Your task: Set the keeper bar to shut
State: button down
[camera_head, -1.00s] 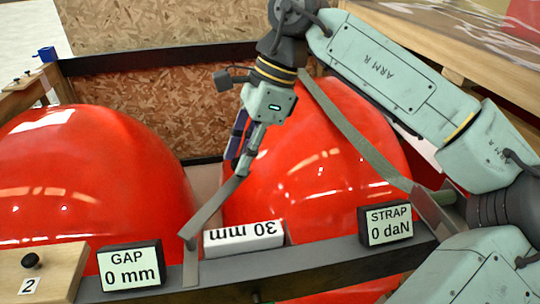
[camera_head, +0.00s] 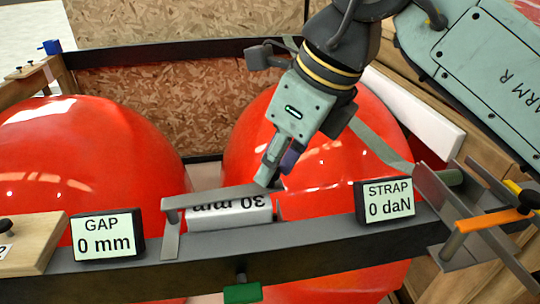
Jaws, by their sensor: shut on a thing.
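The keeper bar (camera_head: 225,194) is a grey flat metal strip. Its left end meets an upright grey bracket (camera_head: 171,240) on the dark front rail. The bar lies nearly level, tilted slightly up to the right, across the top of a white block marked 30 mm (camera_head: 232,212). My gripper (camera_head: 268,180) is shut on the bar's right end, between the two red domes. The fingertips partly hide that end. I cannot tell whether the bar touches the block or is latched.
Two large red nosecones (camera_head: 95,150) (camera_head: 310,165) fill the crate. The GAP display (camera_head: 105,236) reads 0 mm and the STRAP display (camera_head: 386,203) reads 0 daN. A strap (camera_head: 380,145) crosses the right dome. An orange-handled ratchet (camera_head: 495,220) stands at right. A green block (camera_head: 242,293) hangs below the rail.

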jog(key=shift+s+d+f+m, duration=0.1)
jog(key=shift+s+d+m, duration=0.05)
jog(key=shift+s+m, duration=0.55)
jog(key=shift+s, duration=0.1)
jog(key=c, duration=1.3)
grip_release()
jog(key=shift+c, duration=0.2)
jog(key=shift+r, duration=0.2)
jog(key=v, duration=0.7)
jog(key=shift+s+r, duration=0.1)
jog(key=shift+r, duration=0.05)
jog(key=shift+s, duration=0.1)
